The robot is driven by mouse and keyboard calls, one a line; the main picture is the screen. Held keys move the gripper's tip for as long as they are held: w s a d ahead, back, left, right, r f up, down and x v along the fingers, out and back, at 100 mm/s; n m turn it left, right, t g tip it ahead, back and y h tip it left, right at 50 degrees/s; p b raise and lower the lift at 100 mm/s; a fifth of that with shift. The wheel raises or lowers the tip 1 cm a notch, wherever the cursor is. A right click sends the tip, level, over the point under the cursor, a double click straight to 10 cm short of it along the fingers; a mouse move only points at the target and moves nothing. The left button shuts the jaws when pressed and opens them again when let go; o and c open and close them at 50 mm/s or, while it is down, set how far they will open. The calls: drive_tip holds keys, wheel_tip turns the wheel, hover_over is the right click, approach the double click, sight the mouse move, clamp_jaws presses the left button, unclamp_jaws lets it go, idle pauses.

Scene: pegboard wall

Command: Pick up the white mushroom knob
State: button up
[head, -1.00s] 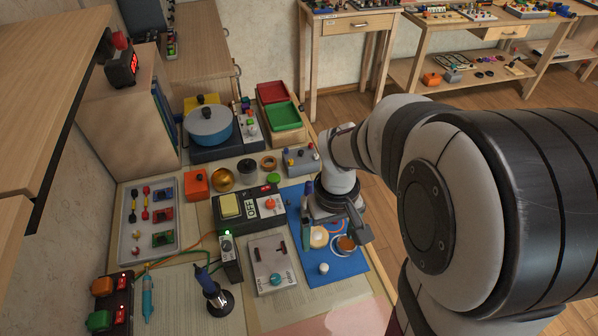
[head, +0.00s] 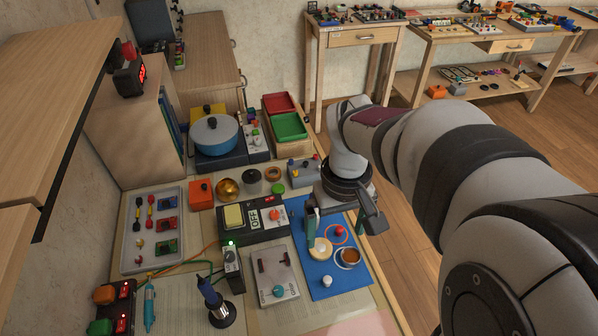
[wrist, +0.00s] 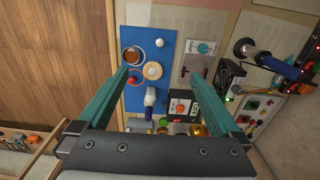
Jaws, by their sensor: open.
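A small white mushroom knob (head: 327,281) stands on the near part of a blue board (head: 317,293). It also shows near the top of the wrist view (wrist: 160,43). My gripper (head: 341,227) is open and empty above the board, farther back than the knob.
A grey panel with a teal knob (head: 278,290) lies left of the board. A black box with a yellow button (head: 233,215) and a soldering iron in its stand (head: 213,300) are farther left. A grey switch box (head: 301,172) stands behind the board.

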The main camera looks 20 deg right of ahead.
drive_tip(key=s+a+r+m+y, duration=0.1)
drive_tip(key=s+a+r+m, duration=0.2)
drive_tip(key=s+a, duration=0.3)
drive_tip(key=s, duration=0.4)
drive_tip(key=shift+a, duration=0.35)
drive_tip(key=s, duration=0.1)
drive_tip(key=s+a+f+m, duration=0.1)
drive_tip(key=s, duration=0.1)
drive_tip(key=s+a+f+m, duration=0.1)
drive_tip(key=s, duration=0.1)
drive_tip(key=shift+a+y, duration=0.2)
drive_tip(key=shift+y, duration=0.2)
drive_tip(key=shift+c, duration=1.4)
drive_tip(key=shift+s+m, duration=0.15)
drive_tip(key=shift+m, duration=0.15)
drive_tip(key=shift+c, duration=1.8)
drive_tip(key=n+h, duration=0.2)
drive_tip(key=n, duration=1.6)
hover_over(327, 279)
drive_tip(key=f, duration=0.5)
drive_tip(key=shift+d, duration=0.35)
drive_tip(key=shift+n, duration=0.3)
drive_tip(key=f, duration=1.5)
drive_tip(key=shift+a+f, duration=0.3)
drive_tip(key=shift+c, duration=0.2)
